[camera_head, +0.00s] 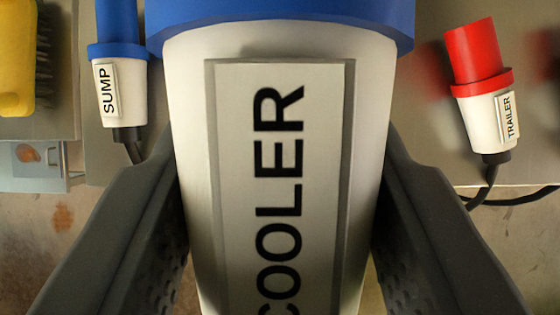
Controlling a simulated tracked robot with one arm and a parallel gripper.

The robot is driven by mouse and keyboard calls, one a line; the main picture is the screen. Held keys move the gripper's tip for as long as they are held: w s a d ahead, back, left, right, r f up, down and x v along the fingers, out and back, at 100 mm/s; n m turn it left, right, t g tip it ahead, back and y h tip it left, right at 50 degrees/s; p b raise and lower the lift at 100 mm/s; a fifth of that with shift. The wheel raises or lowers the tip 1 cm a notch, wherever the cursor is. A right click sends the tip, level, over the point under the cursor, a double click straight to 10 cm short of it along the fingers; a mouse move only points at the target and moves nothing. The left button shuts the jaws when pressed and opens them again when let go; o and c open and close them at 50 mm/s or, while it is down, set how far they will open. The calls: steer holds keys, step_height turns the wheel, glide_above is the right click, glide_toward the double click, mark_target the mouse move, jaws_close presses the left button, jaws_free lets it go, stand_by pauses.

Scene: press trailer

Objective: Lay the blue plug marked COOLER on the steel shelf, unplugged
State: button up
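The blue and white plug (280,45) marked COOLER fills the middle of the view, very close. Its blue collar is cut off by the top edge, so I cannot see whether its far end sits in a socket. My gripper (280,155) has one dark finger on each side of the white body. Both fingers appear to press against it. A grey metal surface (425,130) shows behind the plug; I cannot tell whether it is the steel shelf or a panel.
A blue and white plug (122,108) marked SUMP is at the left. A red and white plug (488,105) marked TRAILER is at the right, its black cable trailing below. A yellow brush (17,60) with dark bristles lies on a grey surface (45,128) at far left.

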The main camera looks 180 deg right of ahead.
steer(key=shift+s+b, duration=0.4)
steer(key=shift+s, duration=1.05)
steer(key=shift+f, duration=0.15)
steer(key=s+f+b, duration=0.4)
steer(key=s+f, duration=0.7)
steer(key=f, duration=0.5)
steer(key=shift+s+d+f, duration=0.15)
steer(key=shift+s+f, duration=0.2)
steer(key=shift+f, duration=0.05)
